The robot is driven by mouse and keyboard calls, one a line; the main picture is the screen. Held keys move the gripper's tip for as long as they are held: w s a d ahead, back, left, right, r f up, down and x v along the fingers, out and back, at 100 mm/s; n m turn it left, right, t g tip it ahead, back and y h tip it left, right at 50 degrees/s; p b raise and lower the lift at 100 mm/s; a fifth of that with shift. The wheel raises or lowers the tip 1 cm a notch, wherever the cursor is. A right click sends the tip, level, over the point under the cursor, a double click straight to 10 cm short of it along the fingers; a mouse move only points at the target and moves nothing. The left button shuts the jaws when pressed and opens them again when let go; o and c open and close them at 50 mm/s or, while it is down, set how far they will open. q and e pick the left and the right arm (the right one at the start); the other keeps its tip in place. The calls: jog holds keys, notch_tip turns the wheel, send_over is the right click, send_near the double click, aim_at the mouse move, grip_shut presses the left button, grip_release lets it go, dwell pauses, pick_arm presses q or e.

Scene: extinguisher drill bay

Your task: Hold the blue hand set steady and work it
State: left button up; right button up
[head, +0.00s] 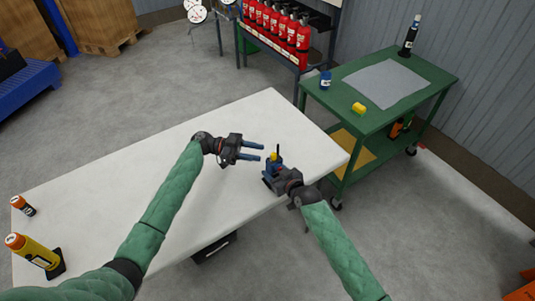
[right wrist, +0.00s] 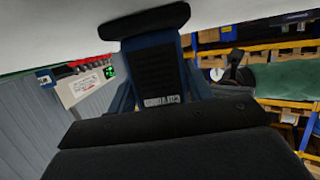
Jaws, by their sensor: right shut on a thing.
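The blue hand set (head: 275,161), with a yellow top part, is near the right end of the white table (head: 110,200). My right gripper (head: 272,177) is shut on it and keeps it upright, partly hiding its lower part. In the right wrist view the hand set (right wrist: 155,72) shows as a blue body with a black ribbed front and a black bar across its top end. My left gripper (head: 262,152) is open and empty. Its two blue fingers point right at the hand set from its left side, with a small gap apparent between them.
A green cart (head: 440,78) behind right bears a grey mat (head: 385,82), a blue can (head: 325,80), a yellow block (head: 358,108) and a dark bottle (head: 410,38). Red extinguishers (head: 285,28) stand racked at the back.

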pick_arm(q)
jog(key=shift+w+a, duration=0.25)
jog(key=shift+a, duration=1.05)
jog(key=shift+w+a, duration=0.25)
jog(key=shift+a, duration=1)
pick_arm(e)
jog(key=o, duration=1.4)
